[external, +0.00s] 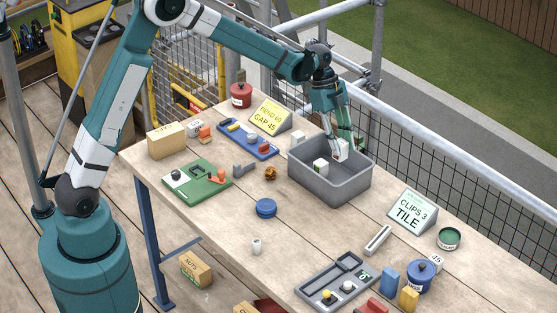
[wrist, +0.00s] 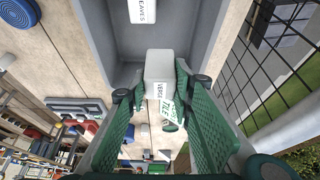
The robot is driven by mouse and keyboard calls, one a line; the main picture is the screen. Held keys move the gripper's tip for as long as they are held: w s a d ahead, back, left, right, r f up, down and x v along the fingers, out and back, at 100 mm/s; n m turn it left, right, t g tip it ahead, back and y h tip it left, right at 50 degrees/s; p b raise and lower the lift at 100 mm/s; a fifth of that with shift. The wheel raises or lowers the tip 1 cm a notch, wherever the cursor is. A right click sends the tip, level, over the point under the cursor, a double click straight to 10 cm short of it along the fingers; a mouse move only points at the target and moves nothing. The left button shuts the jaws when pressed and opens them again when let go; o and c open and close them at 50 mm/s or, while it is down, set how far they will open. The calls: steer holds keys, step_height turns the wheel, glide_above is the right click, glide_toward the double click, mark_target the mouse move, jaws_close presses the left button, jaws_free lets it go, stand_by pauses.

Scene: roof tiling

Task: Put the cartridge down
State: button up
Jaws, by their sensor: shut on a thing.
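My gripper (external: 342,143) is shut on a white block-shaped cartridge (external: 341,152) over the back right part of the grey bin (external: 330,192). In the wrist view the held cartridge (wrist: 160,66) sits between the green fingers of my gripper (wrist: 157,88), and its label appears to read VERGE. A second white cartridge (external: 320,167) stands inside the bin. It shows at the top of the wrist view (wrist: 142,12) with the label EAVES. I cannot tell whether the held cartridge touches the bin.
Left of the bin are a blue tray (external: 248,140), a green board (external: 197,186) and a cardboard box (external: 167,140). A CLIPS 3 TILE sign (external: 412,212) stands to its right. A grey tray (external: 335,282) lies at the front. Mesh railing runs behind the table.

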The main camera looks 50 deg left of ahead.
mark_target(339, 159)
steer(key=shift+f, duration=3.15)
steer(key=shift+f+b, duration=0.4)
steer(key=shift+f, duration=1.45)
steer(key=shift+f, duration=0.2)
steer(key=o, duration=0.9)
steer(key=shift+r, duration=0.2)
steer(key=p+v, duration=0.1)
steer(key=v, duration=1.1)
